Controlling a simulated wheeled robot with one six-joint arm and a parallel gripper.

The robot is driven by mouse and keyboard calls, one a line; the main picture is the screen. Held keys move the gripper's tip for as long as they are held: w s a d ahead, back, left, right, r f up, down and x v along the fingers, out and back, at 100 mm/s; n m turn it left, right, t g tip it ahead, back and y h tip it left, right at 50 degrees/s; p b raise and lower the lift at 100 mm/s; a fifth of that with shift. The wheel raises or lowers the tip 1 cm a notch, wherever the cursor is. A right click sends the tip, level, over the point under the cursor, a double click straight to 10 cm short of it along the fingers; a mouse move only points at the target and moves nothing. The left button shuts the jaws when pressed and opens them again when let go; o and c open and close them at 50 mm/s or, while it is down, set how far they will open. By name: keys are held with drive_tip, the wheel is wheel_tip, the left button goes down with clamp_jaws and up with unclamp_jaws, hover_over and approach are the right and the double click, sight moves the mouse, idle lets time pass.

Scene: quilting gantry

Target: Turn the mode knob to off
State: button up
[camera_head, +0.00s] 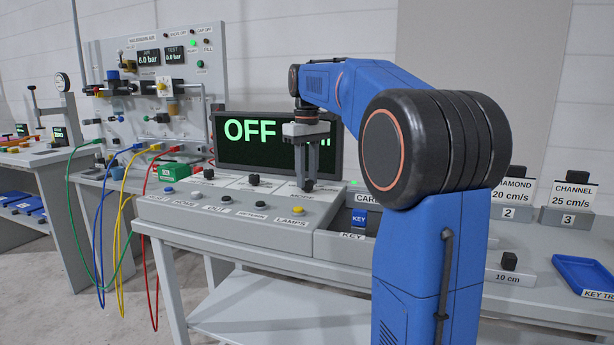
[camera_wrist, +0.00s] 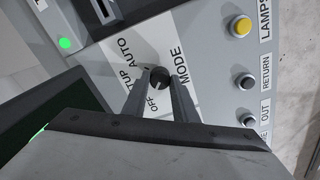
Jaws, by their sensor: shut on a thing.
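The mode knob (camera_wrist: 160,79) is a small dark round knob on a white plate lettered MODE, with OFF, AUTO and a partly hidden word ending in UP around it. My gripper (camera_wrist: 160,80) is shut on the knob, one finger on each side, in the wrist view. A pale mark on the knob seems to face the OFF word, but it is too small to be sure. In the head view my gripper (camera_head: 303,184) reaches down onto the console, and its fingers mostly hide the knob. The display (camera_head: 252,140) behind reads OFF in green, its right part covered by my gripper.
A yellow lamps button (camera_head: 298,210) and several dark buttons line the console front. Two other dark knobs (camera_head: 254,180) (camera_head: 209,173) stand to the left. A blue key (camera_head: 359,218) is at right. Coloured hoses (camera_head: 122,210) hang at the left.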

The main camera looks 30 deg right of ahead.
idle(0.4)
drive_tip(key=o, duration=1)
drive_tip(key=shift+o, duration=0.2)
